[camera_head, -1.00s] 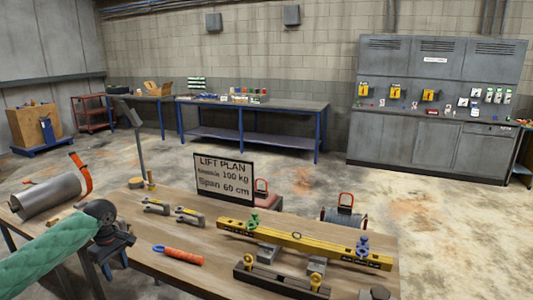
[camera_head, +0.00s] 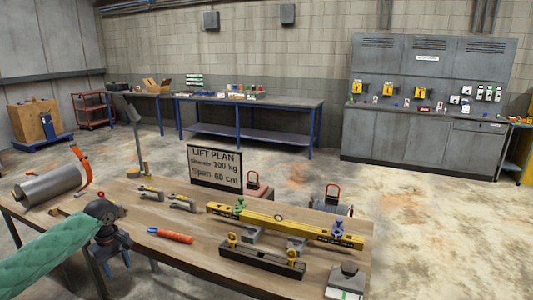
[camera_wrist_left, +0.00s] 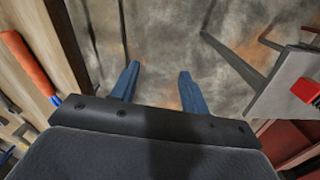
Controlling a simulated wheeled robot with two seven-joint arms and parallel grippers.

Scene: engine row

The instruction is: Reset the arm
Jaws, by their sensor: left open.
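My left arm (camera_head: 55,250) comes in from the left in a green sleeve. My left gripper (camera_head: 112,266) points downward near the workbench's near left edge. In the left wrist view, the gripper's two blue fingers (camera_wrist_left: 157,84) stand apart with nothing between them. Bare concrete floor (camera_wrist_left: 160,40) shows beyond the fingertips. The workbench edge (camera_wrist_left: 68,40) and an orange-handled tool (camera_wrist_left: 28,62) lie to the left of them. My right gripper is out of view.
The workbench (camera_head: 190,255) bears a yellow spreader beam (camera_head: 290,225), a dark bar (camera_head: 260,262), shackles (camera_head: 182,203), an orange-handled tool (camera_head: 170,236), a grey cylinder (camera_head: 50,187) and a lift plan sign (camera_head: 214,168). Open floor lies behind it, before a grey cabinet (camera_head: 410,135).

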